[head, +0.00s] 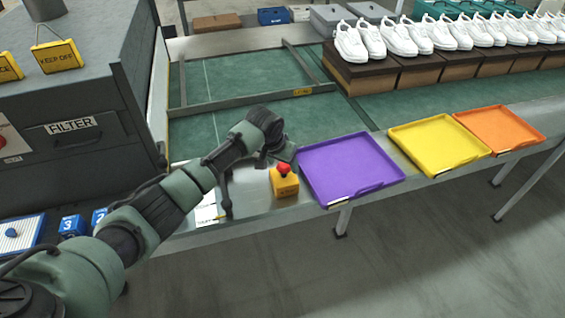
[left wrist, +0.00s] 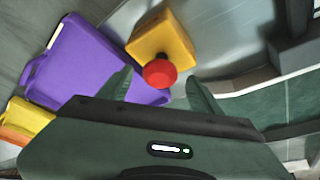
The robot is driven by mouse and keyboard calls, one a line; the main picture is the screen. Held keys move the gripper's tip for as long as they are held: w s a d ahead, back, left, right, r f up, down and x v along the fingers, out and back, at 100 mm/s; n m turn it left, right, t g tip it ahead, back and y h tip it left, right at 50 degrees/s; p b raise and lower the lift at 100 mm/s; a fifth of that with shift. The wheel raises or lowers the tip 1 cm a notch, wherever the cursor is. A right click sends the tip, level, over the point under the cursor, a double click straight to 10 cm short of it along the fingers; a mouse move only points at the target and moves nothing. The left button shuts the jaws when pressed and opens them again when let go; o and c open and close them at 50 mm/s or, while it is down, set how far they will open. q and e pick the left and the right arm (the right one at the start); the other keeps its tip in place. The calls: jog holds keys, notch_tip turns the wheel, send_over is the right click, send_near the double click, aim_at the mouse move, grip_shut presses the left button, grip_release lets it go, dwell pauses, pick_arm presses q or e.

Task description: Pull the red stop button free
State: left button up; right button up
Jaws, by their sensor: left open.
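The red stop button (head: 284,169) sits on top of a yellow box (head: 285,185) on the metal ledge, just left of the purple tray. In the left wrist view the red button (left wrist: 160,73) and its yellow box (left wrist: 163,40) lie ahead of my left gripper (left wrist: 159,85). That gripper is open, and the button appears between its fingertips, with no clear contact. In the head view my left gripper (head: 284,154) is close above and behind the button, its fingers partly hidden. My right gripper is not in view.
Purple (head: 350,168), yellow (head: 440,145) and orange (head: 499,129) trays line the ledge to the right. White shoes (head: 420,36) stand on brown boxes behind. A dark filter cabinet (head: 70,90) stands at left. A white sheet (head: 207,209) lies left of the button box.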

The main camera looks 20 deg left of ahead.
pick_arm(q)
jog(key=v, duration=0.8)
jog(key=shift+b, duration=0.3)
